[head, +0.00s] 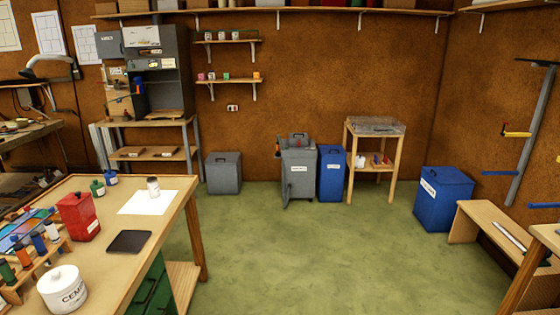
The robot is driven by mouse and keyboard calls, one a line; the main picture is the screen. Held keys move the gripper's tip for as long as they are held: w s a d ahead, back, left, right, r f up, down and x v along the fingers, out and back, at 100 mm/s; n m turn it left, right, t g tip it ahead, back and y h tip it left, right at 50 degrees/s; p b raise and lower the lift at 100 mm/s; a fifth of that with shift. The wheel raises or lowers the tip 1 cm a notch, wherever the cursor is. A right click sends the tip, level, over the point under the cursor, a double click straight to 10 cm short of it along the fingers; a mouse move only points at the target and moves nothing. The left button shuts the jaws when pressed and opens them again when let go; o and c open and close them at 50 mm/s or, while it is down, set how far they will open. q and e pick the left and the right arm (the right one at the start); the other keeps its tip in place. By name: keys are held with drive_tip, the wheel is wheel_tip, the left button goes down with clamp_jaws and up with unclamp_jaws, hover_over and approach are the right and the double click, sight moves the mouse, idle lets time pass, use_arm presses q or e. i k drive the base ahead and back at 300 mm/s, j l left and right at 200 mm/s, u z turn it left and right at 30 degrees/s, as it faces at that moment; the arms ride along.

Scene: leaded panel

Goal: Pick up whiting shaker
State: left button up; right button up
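A small pale cylindrical shaker (153,187) with a label too small to read stands upright on a white sheet of paper (138,204). The sheet lies near the far right corner of the wooden workbench (150,262) at the left. I take this to be the whiting shaker. Nothing is touching it from above and its top is clear. Neither of my grippers shows in the head view.
Green floor (310,255) is open to the bench's right.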

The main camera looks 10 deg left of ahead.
sight(152, 181)
drive_tip(key=i+u, duration=0.4)
drive_tip(key=i, duration=0.4)
drive_tip(key=i+l+u, duration=0.1)
drive_tip(key=i+u, duration=0.25)
drive_tip(key=i, duration=0.45)
drive_tip(key=i+j+u, duration=0.1)
drive_tip(key=u, duration=0.3)
drive_tip(key=i+u, duration=0.4)
drive_tip(key=i+l+u, duration=0.1)
drive_tip(key=u, duration=0.3)
drive_tip(key=i+l+u, duration=0.15)
drive_tip(key=u, duration=0.25)
drive_tip(key=i+l+u, duration=0.2)
drive_tip(key=u, duration=0.2)
drive_tip(key=i, duration=0.1)
